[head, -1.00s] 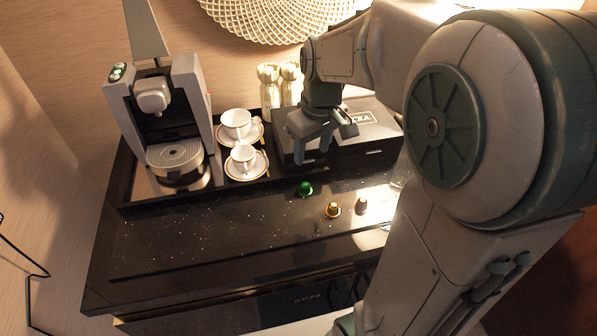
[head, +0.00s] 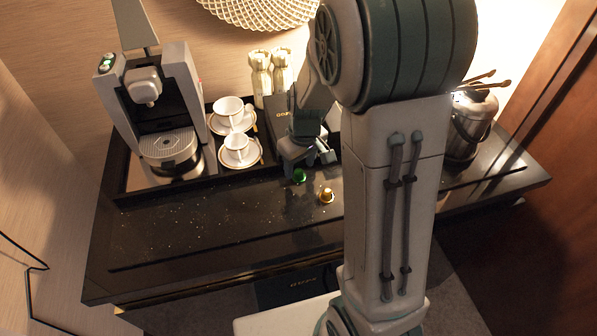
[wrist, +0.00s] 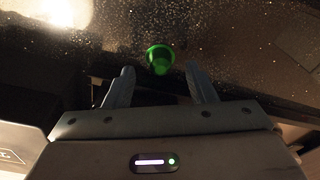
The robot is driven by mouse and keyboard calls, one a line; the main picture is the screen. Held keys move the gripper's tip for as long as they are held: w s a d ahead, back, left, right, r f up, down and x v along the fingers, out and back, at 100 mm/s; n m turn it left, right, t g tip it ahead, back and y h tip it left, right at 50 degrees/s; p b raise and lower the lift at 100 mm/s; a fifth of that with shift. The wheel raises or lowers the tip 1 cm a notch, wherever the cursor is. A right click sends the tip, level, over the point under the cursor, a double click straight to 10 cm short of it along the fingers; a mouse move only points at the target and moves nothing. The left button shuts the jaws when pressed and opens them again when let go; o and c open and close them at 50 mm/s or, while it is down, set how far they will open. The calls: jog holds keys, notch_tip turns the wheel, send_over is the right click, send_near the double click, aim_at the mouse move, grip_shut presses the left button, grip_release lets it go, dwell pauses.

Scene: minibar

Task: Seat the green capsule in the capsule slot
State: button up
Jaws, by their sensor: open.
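The green capsule (head: 299,176) stands on the black counter, just in front of the tray's edge. In the wrist view the green capsule (wrist: 159,59) lies just beyond and between the fingertips, apart from both. My gripper (head: 306,166) is open and empty, close above and behind the capsule; its fingers also show in the wrist view (wrist: 161,80). The coffee machine (head: 155,110) stands at the left on the tray, with a round drip grate (head: 168,147). I cannot make out the capsule slot on it.
A gold capsule (head: 326,196) stands right of the green one. Two cups on saucers, an upper cup (head: 230,112) and a lower cup (head: 236,146), sit between machine and gripper. A kettle (head: 470,125) is at the right. The counter's front left (head: 170,235) is clear.

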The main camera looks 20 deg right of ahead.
jog(key=shift+f, duration=0.95)
jog(key=c, duration=1.1)
grip_shut()
jog(key=shift+r, duration=0.2)
jog(key=shift+w+r, duration=0.1)
jog(key=shift+r, duration=0.15)
notch_tip(320, 180, up, 4)
jog(key=shift+f+b, duration=0.25)
jog(key=shift+b, duration=0.1)
jog(key=s+d+r+b, duration=0.1)
jog(key=s+d+r, duration=0.1)
jog(key=d, duration=0.3)
jog(key=s+d+r+b, duration=0.1)
jog(key=s+d+r, duration=0.1)
jog(key=d+r, duration=0.2)
jog(key=shift+s+d+r, duration=0.35)
jog(key=shift+d, duration=0.45)
